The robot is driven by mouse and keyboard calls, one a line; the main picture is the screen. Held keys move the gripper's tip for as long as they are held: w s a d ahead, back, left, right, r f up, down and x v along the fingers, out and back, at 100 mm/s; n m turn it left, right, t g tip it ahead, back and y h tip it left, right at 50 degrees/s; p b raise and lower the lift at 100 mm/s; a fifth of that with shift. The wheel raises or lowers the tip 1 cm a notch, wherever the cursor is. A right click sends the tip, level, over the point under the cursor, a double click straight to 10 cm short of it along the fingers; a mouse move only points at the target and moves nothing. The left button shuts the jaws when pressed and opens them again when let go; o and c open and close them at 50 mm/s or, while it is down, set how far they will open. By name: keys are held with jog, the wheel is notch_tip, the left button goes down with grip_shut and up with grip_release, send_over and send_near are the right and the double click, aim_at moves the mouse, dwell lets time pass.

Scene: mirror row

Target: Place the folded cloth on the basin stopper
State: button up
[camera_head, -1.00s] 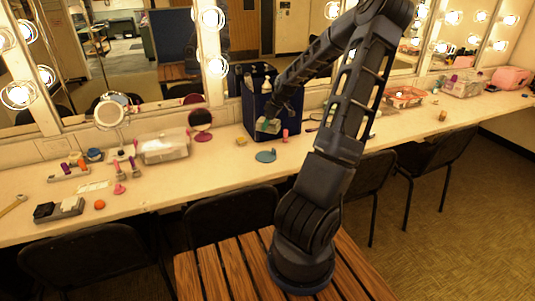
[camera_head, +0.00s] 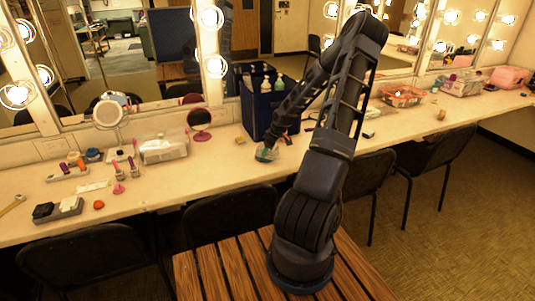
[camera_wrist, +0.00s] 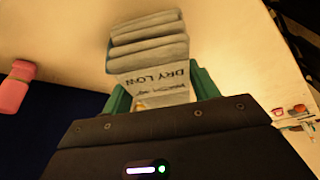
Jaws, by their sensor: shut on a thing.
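The folded cloth (camera_wrist: 150,45) is a pale grey, layered bundle with a printed care label. In the wrist view it sits between the green fingers of my gripper (camera_wrist: 162,88), which is shut on it. The stopper is hidden in the wrist view.
A dark blue caddy (camera_head: 254,114) with bottles stands just behind the gripper. A small pink item (camera_head: 287,139) is close on the right; it also shows in the wrist view (camera_wrist: 15,87). A yellow block (camera_head: 240,141) lies left.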

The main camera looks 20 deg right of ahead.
jog(key=shift+f, duration=1.1)
jog(key=o, duration=0.7)
jog(key=shift+f, duration=0.1)
